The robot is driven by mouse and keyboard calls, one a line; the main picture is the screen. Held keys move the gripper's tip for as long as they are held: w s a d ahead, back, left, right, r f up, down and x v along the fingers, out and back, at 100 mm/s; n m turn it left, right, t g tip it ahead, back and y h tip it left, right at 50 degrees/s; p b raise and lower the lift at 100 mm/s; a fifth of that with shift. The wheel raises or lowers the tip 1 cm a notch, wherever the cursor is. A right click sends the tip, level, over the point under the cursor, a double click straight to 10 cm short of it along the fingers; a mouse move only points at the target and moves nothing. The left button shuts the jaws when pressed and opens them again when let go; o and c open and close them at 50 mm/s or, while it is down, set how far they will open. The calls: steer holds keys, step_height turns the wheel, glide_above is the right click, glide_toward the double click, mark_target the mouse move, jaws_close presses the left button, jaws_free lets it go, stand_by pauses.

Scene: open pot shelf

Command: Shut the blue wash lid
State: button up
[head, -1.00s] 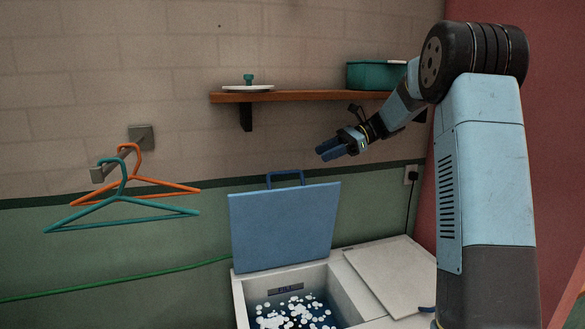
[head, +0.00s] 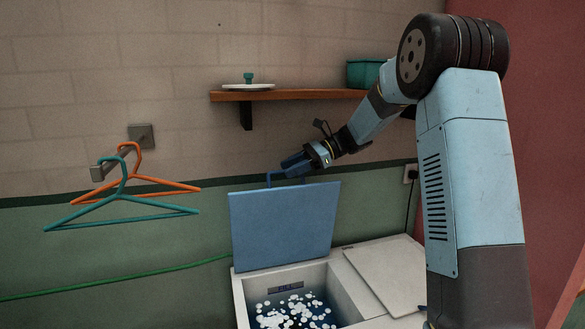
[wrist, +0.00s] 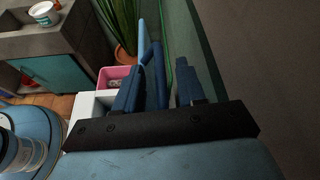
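The blue wash lid (head: 281,225) stands open, nearly upright, at the back of the white washer (head: 238,296). Its dark blue loop handle (head: 269,178) rises from the top edge. In the head view my gripper (head: 291,164) is at the handle's height, partly overlapping its right side; I cannot tell whether they touch. In the wrist view the two blue fingers (wrist: 158,84) are spread apart, with blue parts showing between and beyond them. A light blue edge (wrist: 143,42) there looks like the lid seen edge-on. The gripper does not appear closed on anything.
The open tub (head: 290,310) holds dark water and white foam, beside a closed pale panel (head: 385,270). A wooden shelf (head: 290,95) is above my gripper. Teal and orange hangers (head: 122,212) are at left. The wrist view shows a plant (wrist: 118,25) and pink box (wrist: 108,72).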

jaws_close()
stand_by(0.3)
stand_by(0.3)
